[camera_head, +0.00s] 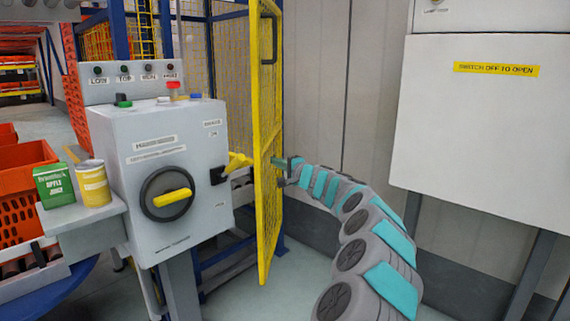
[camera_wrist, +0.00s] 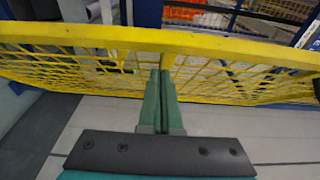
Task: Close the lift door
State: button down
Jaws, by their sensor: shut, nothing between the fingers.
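The lift door (camera_head: 265,130) is a yellow-framed mesh panel. It stands open, swung out from the blue-framed cage, and I see it nearly edge-on. A dark handle (camera_head: 270,38) sits near its top. A yellow latch piece (camera_head: 238,162) shows left of the door, by the grey control box. My gripper (camera_head: 283,163) is at the door's right face, around mid-height. In the wrist view the two green fingers of my gripper (camera_wrist: 160,75) are together and empty. Their tips are at the yellow door (camera_wrist: 230,46), by a crossbar; I cannot tell whether they touch.
The grey control box (camera_head: 150,225) with a yellow rotary switch (camera_head: 173,198) stands left of the door. A green carton (camera_head: 54,186) and a yellow can (camera_head: 93,184) stand on its side shelf. A white cabinet (camera_head: 480,130) hangs at right. Orange totes (camera_head: 25,185) are far left.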

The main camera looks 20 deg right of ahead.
jog(key=shift+w+a, duration=0.35)
jog(key=shift+a, duration=0.25)
jog(key=shift+w+a, duration=0.35)
jog(key=shift+a, duration=0.2)
jog(key=shift+a, duration=0.1)
